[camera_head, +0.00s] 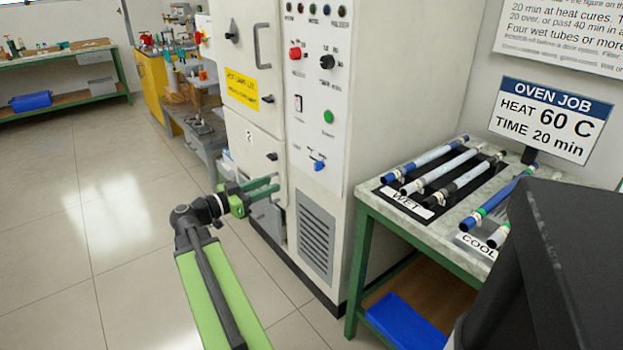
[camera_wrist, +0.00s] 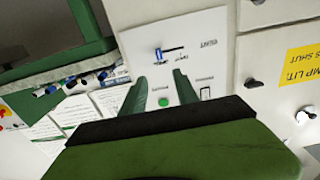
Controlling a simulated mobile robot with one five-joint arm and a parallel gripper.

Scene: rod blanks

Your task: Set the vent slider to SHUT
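The vent slider (camera_head: 319,165) is a small blue knob low on the oven's white control panel. In the wrist view the blue knob (camera_wrist: 158,54) sits at the left end of a dark slot, in an upside-down picture. The small labels beside it are too small to read. My gripper (camera_head: 276,185) has green fingers and is in front of the oven, left of and a little below the knob in the head view. In the wrist view my gripper's fingers (camera_wrist: 159,77) are apart and empty, with the knob beyond their tips.
The panel also carries a red button (camera_head: 295,53), a black dial (camera_head: 327,62) and a green button (camera_head: 328,116). A bench with a marbled top (camera_head: 375,203) holds rods on the right. The floor (camera_head: 110,220) to the left is clear.

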